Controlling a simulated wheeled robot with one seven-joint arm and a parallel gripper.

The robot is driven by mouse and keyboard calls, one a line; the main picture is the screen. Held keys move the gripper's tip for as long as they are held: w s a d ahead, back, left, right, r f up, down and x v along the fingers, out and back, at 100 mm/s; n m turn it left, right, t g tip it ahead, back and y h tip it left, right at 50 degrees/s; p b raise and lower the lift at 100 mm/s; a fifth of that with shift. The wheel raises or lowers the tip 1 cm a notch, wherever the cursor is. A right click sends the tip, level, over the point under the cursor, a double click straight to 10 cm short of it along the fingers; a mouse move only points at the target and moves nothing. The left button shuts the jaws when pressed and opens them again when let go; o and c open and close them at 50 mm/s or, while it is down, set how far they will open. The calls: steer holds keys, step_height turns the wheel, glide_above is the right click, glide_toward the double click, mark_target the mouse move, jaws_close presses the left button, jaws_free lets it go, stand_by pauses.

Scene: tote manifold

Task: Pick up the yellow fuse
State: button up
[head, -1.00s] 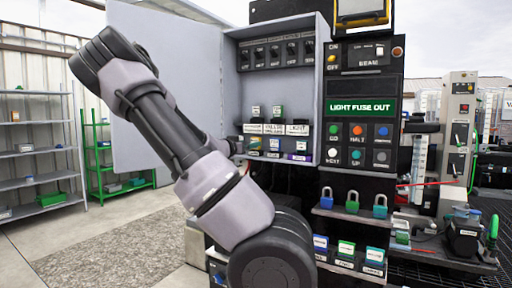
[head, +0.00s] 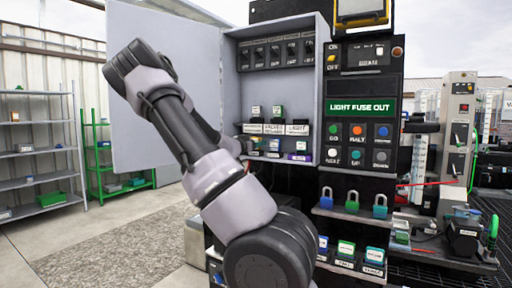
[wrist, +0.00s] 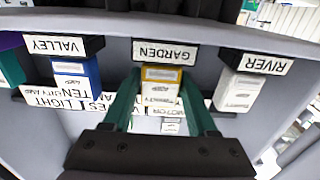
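The yellow fuse (wrist: 162,74), yellow at one end with a white printed label, sits at the GARDEN label (wrist: 165,53) in the wrist view. My gripper (wrist: 160,80) is open, with one green finger on each side of the yellow fuse. A narrow gap seems to show beside the fuse, and I cannot tell whether a finger touches it.
A blue fuse (wrist: 76,80) sits at the VALLEY label and a white fuse (wrist: 238,92) at the RIVER label, close on either side. A purple and green piece (wrist: 10,62) is at the far left. The open cabinet door (head: 150,60) stands behind my arm.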

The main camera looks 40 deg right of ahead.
jaws_close()
step_height(320, 180, up, 18)
stand_by(0.6)
steer(key=shift+r, duration=0.15)
steer(key=shift+r, duration=0.55)
